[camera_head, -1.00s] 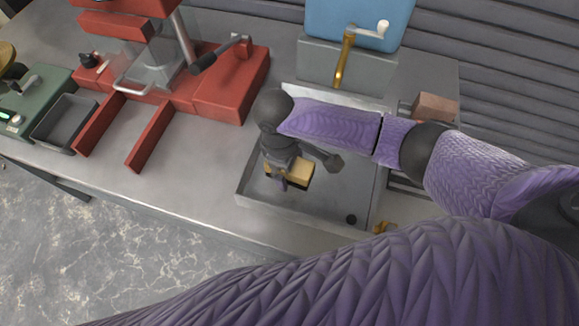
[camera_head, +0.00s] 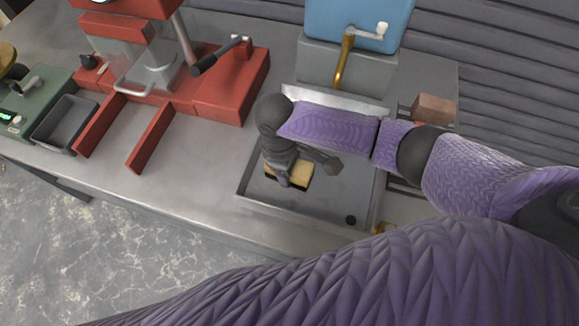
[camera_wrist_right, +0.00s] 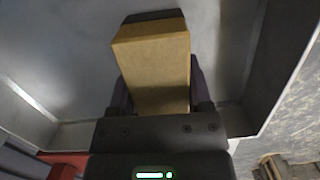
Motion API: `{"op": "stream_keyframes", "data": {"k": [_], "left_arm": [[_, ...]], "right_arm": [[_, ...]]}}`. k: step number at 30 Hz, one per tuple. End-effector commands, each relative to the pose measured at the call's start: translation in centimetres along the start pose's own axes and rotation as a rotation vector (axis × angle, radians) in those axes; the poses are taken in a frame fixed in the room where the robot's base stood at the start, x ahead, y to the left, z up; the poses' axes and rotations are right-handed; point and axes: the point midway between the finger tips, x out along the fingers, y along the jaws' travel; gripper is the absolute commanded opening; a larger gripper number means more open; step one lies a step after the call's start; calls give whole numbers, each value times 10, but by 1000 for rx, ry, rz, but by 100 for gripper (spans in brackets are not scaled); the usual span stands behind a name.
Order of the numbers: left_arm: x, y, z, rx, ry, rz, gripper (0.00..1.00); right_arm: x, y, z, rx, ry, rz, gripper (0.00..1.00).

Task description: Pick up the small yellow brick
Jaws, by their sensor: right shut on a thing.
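The small yellow brick (camera_head: 301,172) shows in the head view inside the grey sink-like basin (camera_head: 330,207), partly hidden by my right gripper (camera_head: 291,179). In the right wrist view the brick (camera_wrist_right: 152,62) fills the space between the fingers of the right gripper (camera_wrist_right: 158,92), which is shut on it. A dark layer shows at the brick's far end. I cannot tell whether the brick touches the basin floor. My left gripper is not in view.
A red press (camera_head: 225,85) with two rails stands left of the basin. A blue tank (camera_head: 357,22) with a brass tap (camera_head: 343,62) stands behind it. A reddish brick (camera_head: 434,108) lies at the right. A dark tray (camera_head: 64,122) is at far left. The counter's front left is clear.

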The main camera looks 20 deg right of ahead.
Motion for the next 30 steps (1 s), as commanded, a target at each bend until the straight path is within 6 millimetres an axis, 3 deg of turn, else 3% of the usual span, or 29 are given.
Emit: {"op": "stream_keyframes", "data": {"k": [1, 4, 5, 16, 24, 30], "left_arm": [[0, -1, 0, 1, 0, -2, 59], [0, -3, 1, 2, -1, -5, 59], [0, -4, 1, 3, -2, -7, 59], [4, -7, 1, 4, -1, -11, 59], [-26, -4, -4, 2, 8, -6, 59], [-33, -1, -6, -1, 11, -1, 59]], "right_arm": [[0, 0, 0, 0, 0, 0, 24], [0, 0, 0, 0, 0, 0, 3], [0, 0, 0, 0, 0, 0, 0], [-2, 1, 0, -1, 2, 2, 0], [-76, 1, 10, -1, 4, 3, 0], [-104, 0, 15, -1, 2, 0, 0]]}}
